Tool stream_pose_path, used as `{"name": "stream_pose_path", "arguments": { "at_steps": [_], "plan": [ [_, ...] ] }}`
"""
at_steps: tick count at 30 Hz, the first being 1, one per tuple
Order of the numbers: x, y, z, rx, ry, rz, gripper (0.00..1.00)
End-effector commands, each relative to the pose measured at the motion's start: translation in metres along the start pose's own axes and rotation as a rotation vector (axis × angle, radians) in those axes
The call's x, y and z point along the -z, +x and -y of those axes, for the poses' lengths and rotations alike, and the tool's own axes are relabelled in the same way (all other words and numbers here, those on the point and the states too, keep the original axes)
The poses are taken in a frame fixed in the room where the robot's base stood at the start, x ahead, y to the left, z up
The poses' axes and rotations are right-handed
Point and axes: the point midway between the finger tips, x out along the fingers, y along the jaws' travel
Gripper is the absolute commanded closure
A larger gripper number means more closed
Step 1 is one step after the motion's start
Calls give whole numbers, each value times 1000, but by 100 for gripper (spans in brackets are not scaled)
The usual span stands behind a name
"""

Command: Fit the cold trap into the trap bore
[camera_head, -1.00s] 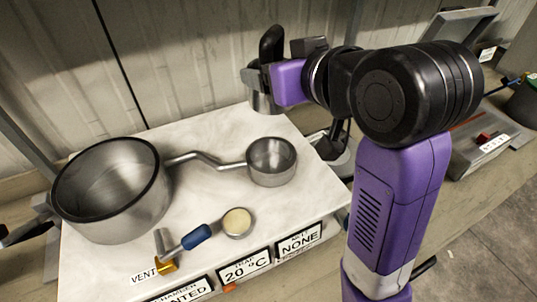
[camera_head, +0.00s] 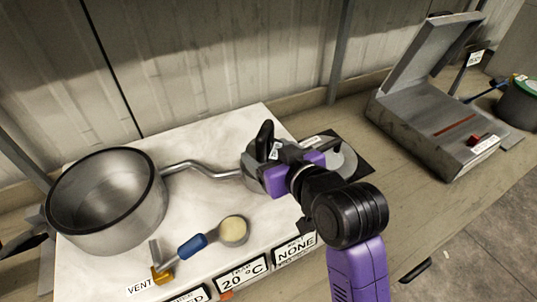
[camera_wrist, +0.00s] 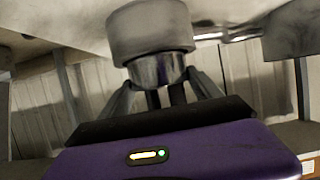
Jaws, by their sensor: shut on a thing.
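My gripper (camera_head: 274,158) is shut on the cold trap, a shiny metal cylinder with a black looped handle (camera_head: 265,138). The gripper is over the trap bore, the small metal cup (camera_head: 251,173) on the pale worktop, and hides much of it in the head view. The wrist view looks inverted, with the worktop at its top. There the trap's narrower shiny body (camera_wrist: 157,70) lies between the fingers and the wider bore cup (camera_wrist: 153,30), roughly in line with the cup and meeting its rim. How deep the trap sits inside is hidden.
A bent pipe (camera_head: 205,170) joins the cup to a large open chamber (camera_head: 108,202) at left. A blue-handled vent valve with a gauge (camera_head: 234,230) lies in front. A dark mat with a round disc (camera_head: 341,160) is at right. An open-lidded grey box (camera_head: 437,125) stands farther right.

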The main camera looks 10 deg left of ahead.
Motion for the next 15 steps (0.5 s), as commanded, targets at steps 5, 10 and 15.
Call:
{"name": "stream_pose_path", "arguments": {
  "at_steps": [5, 10, 15],
  "plan": [
    [-9, 4, 0, -1, 0, -5, 93],
    [-8, 4, 0, -1, 0, -6, 93],
    [-12, 5, 0, -1, 0, -5, 93]
  ]
}}
